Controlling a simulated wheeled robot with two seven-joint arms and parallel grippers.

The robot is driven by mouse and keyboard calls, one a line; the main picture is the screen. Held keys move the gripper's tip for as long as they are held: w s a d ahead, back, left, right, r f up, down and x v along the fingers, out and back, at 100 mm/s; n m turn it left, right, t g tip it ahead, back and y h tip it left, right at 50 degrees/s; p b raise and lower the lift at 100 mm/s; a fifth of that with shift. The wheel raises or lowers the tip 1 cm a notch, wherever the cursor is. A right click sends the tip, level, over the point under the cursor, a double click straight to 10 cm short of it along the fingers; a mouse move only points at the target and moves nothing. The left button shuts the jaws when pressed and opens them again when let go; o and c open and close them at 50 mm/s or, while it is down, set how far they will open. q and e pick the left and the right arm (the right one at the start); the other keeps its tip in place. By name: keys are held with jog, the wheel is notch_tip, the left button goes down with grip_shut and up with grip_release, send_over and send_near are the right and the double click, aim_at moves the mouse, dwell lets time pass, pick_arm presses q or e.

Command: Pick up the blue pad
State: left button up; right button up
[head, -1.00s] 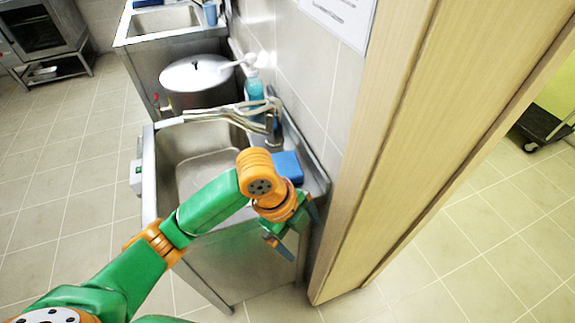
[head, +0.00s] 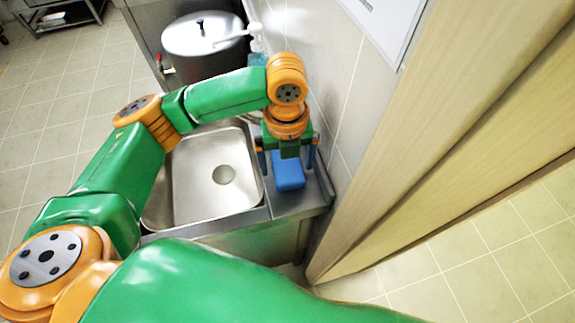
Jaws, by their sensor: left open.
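The blue pad (head: 289,177) lies on the metal ledge to the right of the sink basin, close to the tiled wall. My left gripper (head: 288,169) points down over the pad, its two fingers spread apart on the pad's left and right sides. The jaws are open and hold nothing. The gripper body hides the far end of the pad. I cannot tell whether the fingers touch it. My right gripper is not in view.
The empty steel sink basin (head: 205,185) is left of the pad. Behind stand a lidded stockpot (head: 203,38) and a soap bottle (head: 257,45). A wooden door frame (head: 425,150) and the wall (head: 345,110) close off the right side.

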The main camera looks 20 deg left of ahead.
aim_at(288, 165)
pick_arm(q)
jog(key=shift+w+f, duration=0.15)
jog(key=shift+w, duration=0.2)
jog(key=shift+s, duration=0.3)
jog(key=c, duration=1.1)
jog(key=shift+c, duration=0.7)
jog(key=shift+w, duration=0.2)
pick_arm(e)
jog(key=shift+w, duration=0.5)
pick_arm(q)
notch_tip(288, 165, up, 3)
jog(key=shift+r+b, duration=0.2)
jog(key=shift+b, duration=0.1)
jog(key=s+r, duration=0.1)
jog(key=s+r+p, duration=0.1)
jog(key=r, duration=0.1)
jog(key=s+r, duration=0.1)
jog(key=r, duration=0.1)
jog(key=shift+s+a, duration=0.35)
jog(key=shift+a, duration=0.05)
jog(key=s+a+r, duration=0.1)
jog(key=s+r, duration=0.3)
jog(key=s, duration=0.6)
jog(key=shift+a+r+p, duration=0.3)
jog(key=shift+a+r, duration=0.1)
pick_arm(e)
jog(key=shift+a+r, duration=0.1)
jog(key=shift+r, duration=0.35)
